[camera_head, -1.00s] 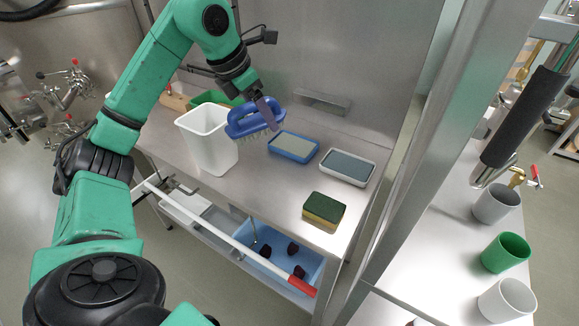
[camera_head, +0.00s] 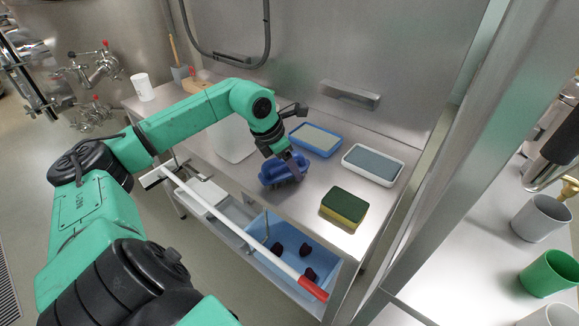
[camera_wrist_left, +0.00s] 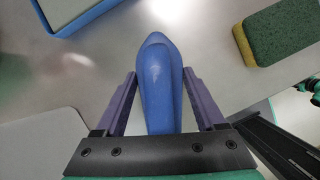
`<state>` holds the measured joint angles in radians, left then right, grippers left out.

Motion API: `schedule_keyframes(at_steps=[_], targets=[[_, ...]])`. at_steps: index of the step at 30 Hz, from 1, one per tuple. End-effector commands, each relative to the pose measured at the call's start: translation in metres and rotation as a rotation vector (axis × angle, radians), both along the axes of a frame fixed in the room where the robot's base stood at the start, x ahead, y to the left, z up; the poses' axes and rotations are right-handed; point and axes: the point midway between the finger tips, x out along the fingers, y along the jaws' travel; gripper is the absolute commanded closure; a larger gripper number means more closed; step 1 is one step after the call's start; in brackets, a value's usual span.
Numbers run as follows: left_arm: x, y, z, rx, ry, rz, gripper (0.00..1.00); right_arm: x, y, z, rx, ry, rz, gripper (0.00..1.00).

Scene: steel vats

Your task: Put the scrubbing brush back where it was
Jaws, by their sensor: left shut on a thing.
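My left gripper (camera_head: 294,168) is shut on the blue scrubbing brush (camera_head: 275,174), low over the steel table near its front edge. I cannot tell whether the bristles touch the table. In the left wrist view the brush handle (camera_wrist_left: 160,85) lies between the two fingers of the gripper (camera_wrist_left: 158,74). A blue tray (camera_head: 293,146) with a beige pad is behind the brush, and a white tray (camera_head: 347,163) with a grey pad is to its right. My right gripper is not in view.
A green and yellow sponge (camera_head: 344,207) lies right of the brush near the front edge. A blue basin (camera_head: 262,232) with dark lumps is below, behind a white rail with a red end (camera_head: 313,290). Cups stand on the right bench. Bare tabletop lies between brush and sponge.

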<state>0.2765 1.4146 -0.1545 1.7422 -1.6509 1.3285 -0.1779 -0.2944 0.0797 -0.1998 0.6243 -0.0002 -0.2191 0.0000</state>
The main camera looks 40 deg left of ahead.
Motion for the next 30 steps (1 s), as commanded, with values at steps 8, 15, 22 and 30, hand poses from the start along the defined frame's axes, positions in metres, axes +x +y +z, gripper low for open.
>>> schedule_keyframes(at_steps=[8, 15, 22, 30], targets=[[0.000, 0.000, -0.001, 0.001, 0.002, 0.000, 0.00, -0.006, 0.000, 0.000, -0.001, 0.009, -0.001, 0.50], [-0.001, 0.001, 0.001, 0.001, 0.001, 0.000, 0.00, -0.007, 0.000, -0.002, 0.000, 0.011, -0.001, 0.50], [-0.012, 0.007, 0.023, 0.010, -0.001, 0.003, 0.00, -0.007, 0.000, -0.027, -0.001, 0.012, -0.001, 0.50], [-0.037, 0.013, 0.095, 0.003, -0.002, 0.002, 0.00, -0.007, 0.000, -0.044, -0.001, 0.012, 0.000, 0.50]])
